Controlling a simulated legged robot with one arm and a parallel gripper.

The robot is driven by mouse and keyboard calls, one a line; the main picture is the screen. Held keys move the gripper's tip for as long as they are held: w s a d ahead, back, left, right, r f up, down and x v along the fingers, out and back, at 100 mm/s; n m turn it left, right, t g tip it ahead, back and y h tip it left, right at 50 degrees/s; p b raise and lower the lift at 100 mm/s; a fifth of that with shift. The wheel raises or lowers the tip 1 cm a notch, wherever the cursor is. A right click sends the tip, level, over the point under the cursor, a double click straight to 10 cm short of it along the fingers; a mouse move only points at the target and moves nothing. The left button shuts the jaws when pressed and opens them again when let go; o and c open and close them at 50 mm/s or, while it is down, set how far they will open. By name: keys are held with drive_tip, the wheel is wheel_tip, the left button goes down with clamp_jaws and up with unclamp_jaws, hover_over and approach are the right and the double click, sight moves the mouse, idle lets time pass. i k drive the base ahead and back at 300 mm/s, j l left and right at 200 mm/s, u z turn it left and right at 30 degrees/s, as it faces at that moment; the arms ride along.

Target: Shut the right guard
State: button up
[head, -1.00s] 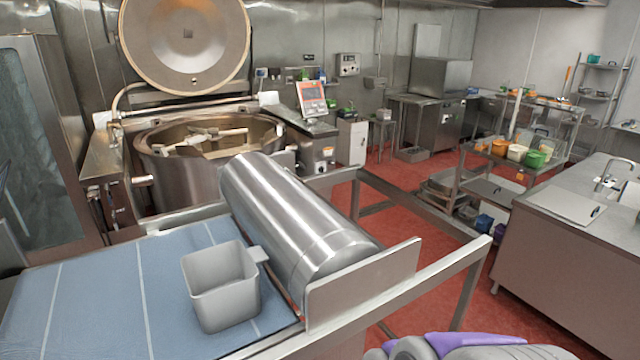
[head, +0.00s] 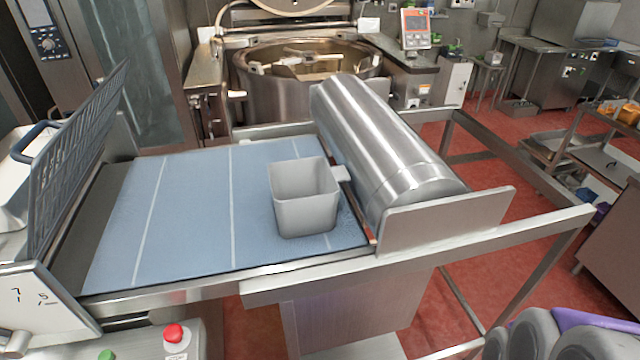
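The sheeter's body (head: 40,310) is cut off by the left edge. My gripper is not in view; only grey and purple parts of my own body show at the bottom right.
A grey plastic tub (head: 304,195) stands on the blue belt (head: 190,200), beside a steel roller (head: 385,150). A red stop button (head: 174,333) is at the lower left. A metal frame rail (head: 520,235) bounds the right; red floor (head: 490,160) lies beyond.

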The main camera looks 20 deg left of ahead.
sight(115, 80)
drive_tip(key=u, duration=0.35)
drive_tip(key=j+u, duration=0.6)
drive_tip(key=u, duration=0.2)
drive_tip(key=j+u, duration=0.25)
drive_tip(key=u, duration=0.15)
drive_tip(key=i+j, duration=0.15)
drive_tip(key=j, duration=0.15)
drive_tip(key=i+j, duration=0.15)
drive_tip(key=j, duration=0.15)
